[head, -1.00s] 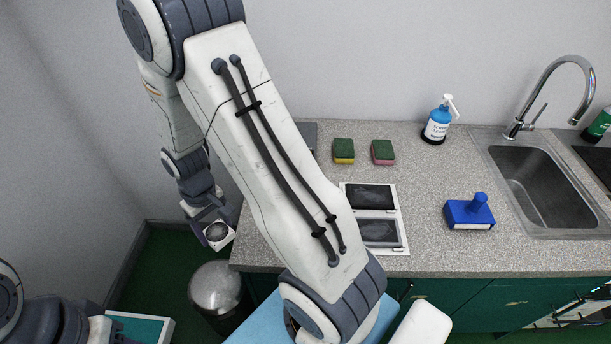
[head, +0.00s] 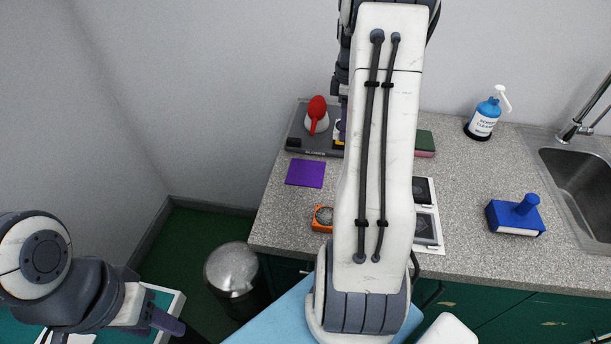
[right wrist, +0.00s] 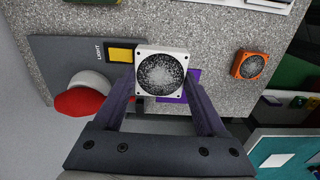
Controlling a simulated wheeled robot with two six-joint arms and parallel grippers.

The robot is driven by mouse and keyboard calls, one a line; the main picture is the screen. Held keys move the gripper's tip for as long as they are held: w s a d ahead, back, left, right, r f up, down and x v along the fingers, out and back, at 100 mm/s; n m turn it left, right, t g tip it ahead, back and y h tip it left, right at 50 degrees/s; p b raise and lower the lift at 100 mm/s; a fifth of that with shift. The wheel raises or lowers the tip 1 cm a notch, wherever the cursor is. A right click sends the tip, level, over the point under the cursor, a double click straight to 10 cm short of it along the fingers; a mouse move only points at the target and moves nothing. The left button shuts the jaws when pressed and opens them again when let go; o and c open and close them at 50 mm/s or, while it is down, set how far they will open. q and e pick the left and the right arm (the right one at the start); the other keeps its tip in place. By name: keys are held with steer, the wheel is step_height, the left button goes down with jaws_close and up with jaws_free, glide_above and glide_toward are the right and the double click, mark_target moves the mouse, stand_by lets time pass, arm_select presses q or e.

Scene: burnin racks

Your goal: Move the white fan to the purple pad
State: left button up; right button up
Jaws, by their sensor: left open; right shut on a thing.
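The white fan (right wrist: 162,75), a square frame with a speckled grey round centre, is between the fingers of my right gripper (right wrist: 160,92) in the right wrist view. My right gripper is shut on it. The purple pad (head: 305,173) lies flat on the counter's left part. In the right wrist view the pad (right wrist: 180,94) shows partly behind the fan and fingers. In the head view my right arm hides the fan and most of that gripper. My left gripper (head: 168,322) is open, low at the left, away from the counter.
A dark grey board (head: 318,142) with a red-topped white knob (head: 317,115) stands behind the pad. An orange fan (head: 322,218) sits near the counter's front edge. A silver bin (head: 233,268) stands on the floor. A blue block (head: 515,215) and pump bottle (head: 487,115) are at right.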

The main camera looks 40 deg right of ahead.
steer(key=shift+s+d, duration=0.15)
steer(key=p, duration=0.2)
glide_above(303, 172)
step_height(303, 172, down, 7)
steer(key=shift+r, duration=0.2)
step_height(303, 172, down, 3)
steer(key=shift+f, duration=0.55)
steer(key=shift+f, duration=0.1)
